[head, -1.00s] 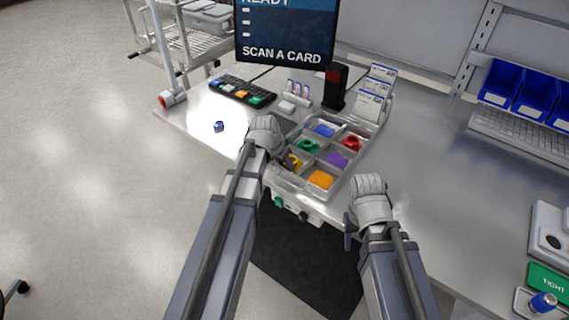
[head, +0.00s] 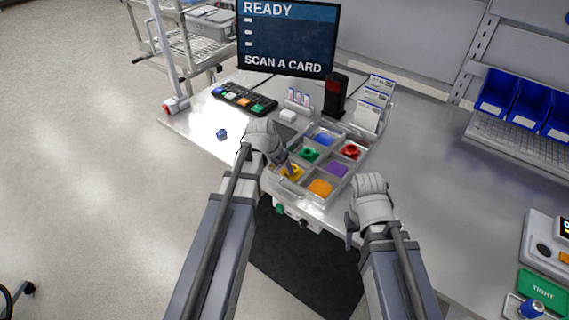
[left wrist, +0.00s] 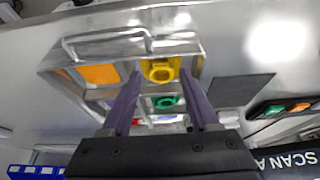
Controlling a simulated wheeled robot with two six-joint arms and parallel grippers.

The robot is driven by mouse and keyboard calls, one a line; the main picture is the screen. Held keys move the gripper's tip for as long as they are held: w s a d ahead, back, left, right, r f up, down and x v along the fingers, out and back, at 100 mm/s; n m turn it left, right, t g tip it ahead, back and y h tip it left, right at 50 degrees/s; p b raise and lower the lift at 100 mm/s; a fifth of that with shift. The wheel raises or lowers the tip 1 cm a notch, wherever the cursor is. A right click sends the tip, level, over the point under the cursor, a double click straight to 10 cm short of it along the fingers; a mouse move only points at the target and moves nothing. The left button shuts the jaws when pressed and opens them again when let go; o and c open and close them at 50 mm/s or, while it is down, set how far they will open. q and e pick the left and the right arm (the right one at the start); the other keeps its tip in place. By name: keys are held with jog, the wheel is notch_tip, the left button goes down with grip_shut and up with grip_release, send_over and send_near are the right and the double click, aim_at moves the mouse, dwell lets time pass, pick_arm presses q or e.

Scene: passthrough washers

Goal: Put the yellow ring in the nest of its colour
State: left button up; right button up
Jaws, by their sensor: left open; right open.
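The yellow ring (left wrist: 160,68) lies in the yellow compartment of the clear sorting tray (head: 312,200), at the tray's near left in the head view; a yellow patch (head: 292,173) shows there, partly hidden by my gripper. In the left wrist view the ring is between my left gripper's (left wrist: 160,76) two purple fingers, which stand apart from each other with a gap on both sides of it. The left gripper also shows in the head view (head: 284,166). My right gripper (head: 350,228) is open and empty, in front of the bench edge, right of the tray.
The tray also holds a green ring (head: 309,154), a red ring (head: 350,152), and blue (head: 324,139), purple (head: 337,170) and orange (head: 320,188) pads. The screen (head: 287,38) stands behind.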

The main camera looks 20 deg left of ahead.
pick_arm(q)
jog(key=p+v, duration=0.6)
jog(key=v, duration=0.1)
jog(key=s+d+f+g+y, duration=0.1)
jog(key=s+d+g+y, duration=0.2)
jog(key=s+d, duration=1.3)
jog(key=shift+s+f+g, duration=0.2)
jog(key=shift+s+g, duration=0.2)
jog(key=shift+g, duration=0.4)
pick_arm(e)
notch_tip(320, 180, up, 7)
jog(key=shift+f, duration=0.15)
pick_arm(q)
jog(key=shift+d, duration=0.15)
